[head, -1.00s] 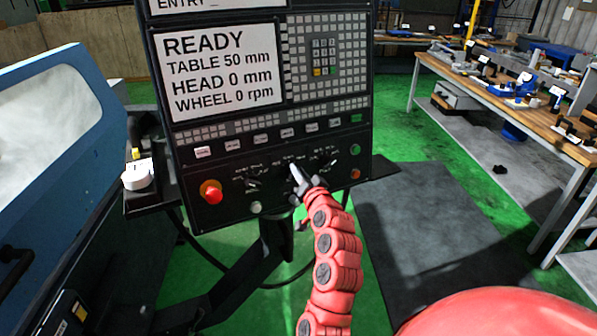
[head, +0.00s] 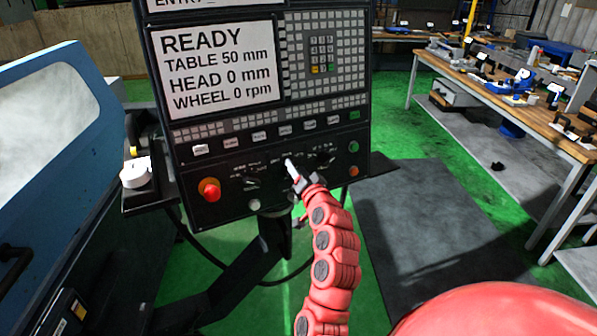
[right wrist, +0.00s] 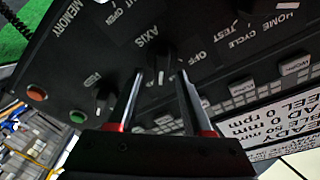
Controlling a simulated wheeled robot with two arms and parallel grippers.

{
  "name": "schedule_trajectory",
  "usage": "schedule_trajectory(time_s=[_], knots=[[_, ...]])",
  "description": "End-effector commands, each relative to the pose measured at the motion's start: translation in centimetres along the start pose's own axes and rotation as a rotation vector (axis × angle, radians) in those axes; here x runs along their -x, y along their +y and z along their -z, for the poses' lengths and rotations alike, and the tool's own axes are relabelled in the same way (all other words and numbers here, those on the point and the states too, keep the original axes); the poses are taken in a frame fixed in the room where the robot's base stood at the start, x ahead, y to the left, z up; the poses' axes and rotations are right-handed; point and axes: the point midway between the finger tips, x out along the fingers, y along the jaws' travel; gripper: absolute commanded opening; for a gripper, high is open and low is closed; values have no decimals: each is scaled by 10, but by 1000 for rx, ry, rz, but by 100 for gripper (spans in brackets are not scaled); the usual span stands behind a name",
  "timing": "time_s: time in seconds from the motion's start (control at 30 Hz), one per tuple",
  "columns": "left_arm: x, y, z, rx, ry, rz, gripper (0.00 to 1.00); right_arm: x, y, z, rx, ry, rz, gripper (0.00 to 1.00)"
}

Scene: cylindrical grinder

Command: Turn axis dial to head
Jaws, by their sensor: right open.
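The axis dial (right wrist: 159,55) is a dark knob below the printed word AXIS on the black control panel, in the right wrist view. Its white mark points down the picture, between my finger tips. My right gripper (right wrist: 159,78) is open, one finger on each side of the dial. I cannot tell whether the fingers touch it. In the head view my right gripper (head: 290,165) is at the lower middle of the panel (head: 220,180) and hides the axis dial. My left gripper is not in view.
The screen (head: 220,70) reads READY, TABLE 50 mm, HEAD 0 mm, WHEEL 0 rpm. Another dial (right wrist: 104,90) is left of the axis dial in the wrist view. A red stop button (head: 210,190) is at the panel's lower left. A workbench (head: 500,90) stands far right.

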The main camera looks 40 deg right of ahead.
Motion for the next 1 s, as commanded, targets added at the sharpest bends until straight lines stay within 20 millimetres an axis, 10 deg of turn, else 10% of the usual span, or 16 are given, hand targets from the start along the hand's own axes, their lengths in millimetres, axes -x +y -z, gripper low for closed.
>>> schedule_trajectory(time_s=[0.63,1.0], knots=[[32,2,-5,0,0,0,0,86,3,-3,0,3,0,50],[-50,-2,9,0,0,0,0,130,-3,6,2,-4,-8,50]])
